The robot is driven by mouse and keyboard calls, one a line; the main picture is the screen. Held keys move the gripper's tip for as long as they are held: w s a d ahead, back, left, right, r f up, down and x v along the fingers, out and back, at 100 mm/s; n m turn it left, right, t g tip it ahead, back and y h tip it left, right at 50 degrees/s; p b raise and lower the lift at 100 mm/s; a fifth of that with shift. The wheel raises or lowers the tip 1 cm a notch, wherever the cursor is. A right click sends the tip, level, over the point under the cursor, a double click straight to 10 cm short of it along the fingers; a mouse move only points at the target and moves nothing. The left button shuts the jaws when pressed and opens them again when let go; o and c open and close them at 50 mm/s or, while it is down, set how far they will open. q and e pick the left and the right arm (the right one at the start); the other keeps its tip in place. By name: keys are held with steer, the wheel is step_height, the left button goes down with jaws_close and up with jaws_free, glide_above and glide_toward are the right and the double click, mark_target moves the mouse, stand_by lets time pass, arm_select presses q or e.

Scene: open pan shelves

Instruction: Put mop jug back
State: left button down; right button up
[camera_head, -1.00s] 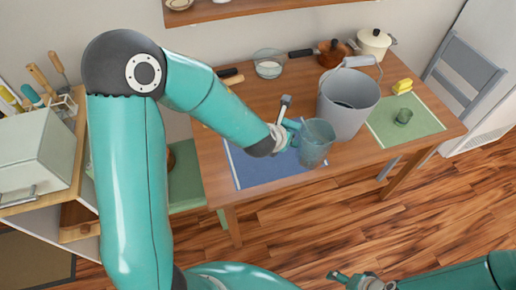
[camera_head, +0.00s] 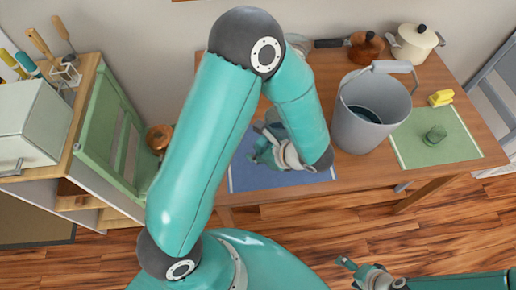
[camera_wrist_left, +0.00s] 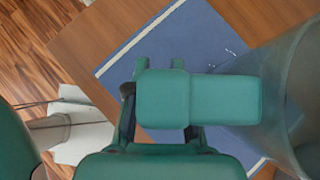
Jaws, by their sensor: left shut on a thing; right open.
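My left gripper (camera_head: 262,152) is shut on the grey-blue see-through jug (camera_head: 273,127), above the blue mat (camera_head: 245,180). In the head view my arm hides most of the jug. In the left wrist view the jug (camera_wrist_left: 294,95) fills the right edge, beside the gripper's fingers (camera_wrist_left: 155,70). Whether it is upright or holds anything cannot be told. The grey bucket (camera_head: 362,135) stands on the table right of the gripper, with dark bluish water (camera_head: 367,113) in it. My right gripper (camera_head: 352,273) is open and empty, low in front of the table.
A green mat (camera_head: 465,152) at the right bears a small green cup (camera_head: 435,134); a yellow sponge (camera_head: 440,98) lies behind it. A copper pot (camera_head: 366,47) and cream pot (camera_head: 415,42) stand at the back. A green chair (camera_head: 95,140) is at the left.

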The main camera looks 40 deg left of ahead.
arm_select(q)
steer(key=shift+s+a+f+b, duration=0.15)
steer(key=shift+f+b, duration=0.1)
steer(key=shift+b, duration=0.2)
step_height(320, 180, down, 5)
steer(key=b, duration=0.5)
steer(key=shift+f, duration=0.15)
stand_by(0.7)
steer(key=shift+b, duration=0.3)
steer(key=shift+f+b, duration=0.45)
steer(key=shift+b, duration=0.15)
stand_by(0.7)
